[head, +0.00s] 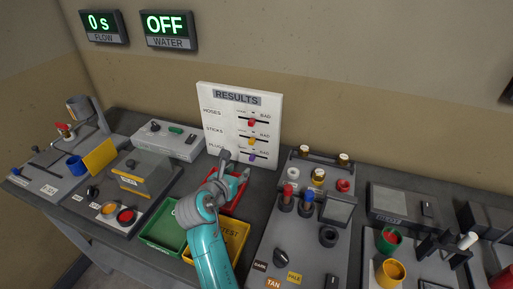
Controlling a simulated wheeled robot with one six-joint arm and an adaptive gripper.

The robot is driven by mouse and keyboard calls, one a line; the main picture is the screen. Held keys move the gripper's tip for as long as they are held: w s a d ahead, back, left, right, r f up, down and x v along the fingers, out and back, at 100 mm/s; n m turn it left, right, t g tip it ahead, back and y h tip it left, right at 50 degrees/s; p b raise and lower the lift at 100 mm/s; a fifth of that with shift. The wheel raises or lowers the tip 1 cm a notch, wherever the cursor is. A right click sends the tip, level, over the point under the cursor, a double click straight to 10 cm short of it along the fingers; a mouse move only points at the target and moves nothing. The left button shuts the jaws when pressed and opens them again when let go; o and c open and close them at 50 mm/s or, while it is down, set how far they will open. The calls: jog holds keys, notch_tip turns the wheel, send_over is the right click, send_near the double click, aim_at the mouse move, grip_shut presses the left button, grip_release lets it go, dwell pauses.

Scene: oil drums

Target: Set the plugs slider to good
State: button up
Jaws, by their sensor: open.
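The white RESULTS board (213,107) stands upright at the back of the bench with three slider rows: hoses, sticks and plugs. The plugs slider knob (252,157) is purple and sits near the middle of the lowest track. The "BAD" label is on the right; the left label of that row is hidden or unreadable. The hoses knob (251,122) is red and the sticks knob (251,140) is yellow, both near mid-track. My gripper (238,168) is open in front of the board's lower left, just left of and below the purple knob. I cannot tell whether it touches the board.
Below my arm are a red tray (239,203), a green tray (153,233) and a yellow TEST tray (239,229). A grey box (167,140) stands left of the board. A panel with several plugs (283,239) lies to the right.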

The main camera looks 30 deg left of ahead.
aim_at(251, 158)
jog(key=shift+w+a+f, duration=0.1)
jog(key=shift+w+a, duration=0.05)
jog(key=shift+w, duration=0.45)
jog(key=x, duration=1)
jog(key=shift+w, duration=0.1)
grip_shut()
